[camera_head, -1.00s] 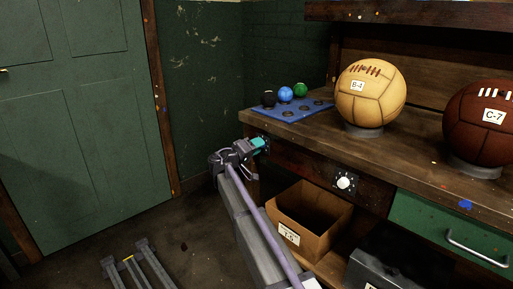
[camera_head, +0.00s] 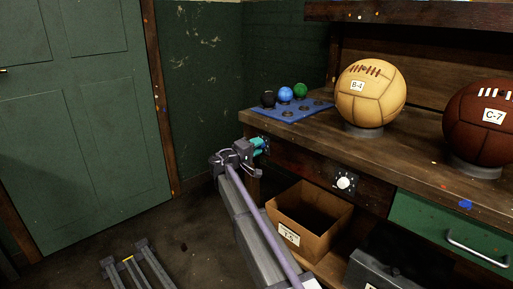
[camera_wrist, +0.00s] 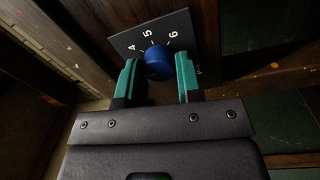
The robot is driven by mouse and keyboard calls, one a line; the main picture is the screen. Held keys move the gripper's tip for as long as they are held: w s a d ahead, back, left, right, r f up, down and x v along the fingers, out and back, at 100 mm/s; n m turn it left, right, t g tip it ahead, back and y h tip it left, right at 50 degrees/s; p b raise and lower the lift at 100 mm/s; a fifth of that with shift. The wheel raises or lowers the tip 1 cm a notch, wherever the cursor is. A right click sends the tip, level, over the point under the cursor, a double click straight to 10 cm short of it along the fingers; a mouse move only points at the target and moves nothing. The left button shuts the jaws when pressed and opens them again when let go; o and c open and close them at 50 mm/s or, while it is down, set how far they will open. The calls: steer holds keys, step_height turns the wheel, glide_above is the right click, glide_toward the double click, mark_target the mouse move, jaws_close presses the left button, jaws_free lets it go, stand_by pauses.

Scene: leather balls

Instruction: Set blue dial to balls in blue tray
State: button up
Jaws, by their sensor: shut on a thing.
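The blue tray (camera_head: 273,113) lies on the left end of the bench. Its back row holds a black ball (camera_head: 268,98), a blue ball (camera_head: 285,94) and a green ball (camera_head: 300,90); its front cups look empty. My gripper (camera_head: 261,146) is at the bench's front face below the tray. The wrist view shows its teal fingers on either side of the blue dial (camera_wrist: 158,60), shut on it. The dial plate (camera_wrist: 181,28) shows 4, 5 and 6 above the knob. The other marks are mostly hidden, and I cannot tell the dial's setting.
A white dial (camera_head: 344,183) sits farther right on the bench front (camera_head: 300,168). A tan ball (camera_head: 371,92) and a brown ball (camera_head: 484,122) stand on the bench. A cardboard box (camera_head: 325,232) and a green drawer (camera_head: 440,229) are below. Floor at left is mostly open.

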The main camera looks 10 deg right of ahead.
steer(key=o, duration=0.9)
steer(key=shift+o, duration=0.2)
steer(key=shift+a, duration=0.1)
steer(key=v, duration=1)
steer(key=shift+s+a+b, duration=0.25)
steer(key=shift+b, duration=0.1)
steer(key=shift+f, duration=0.1)
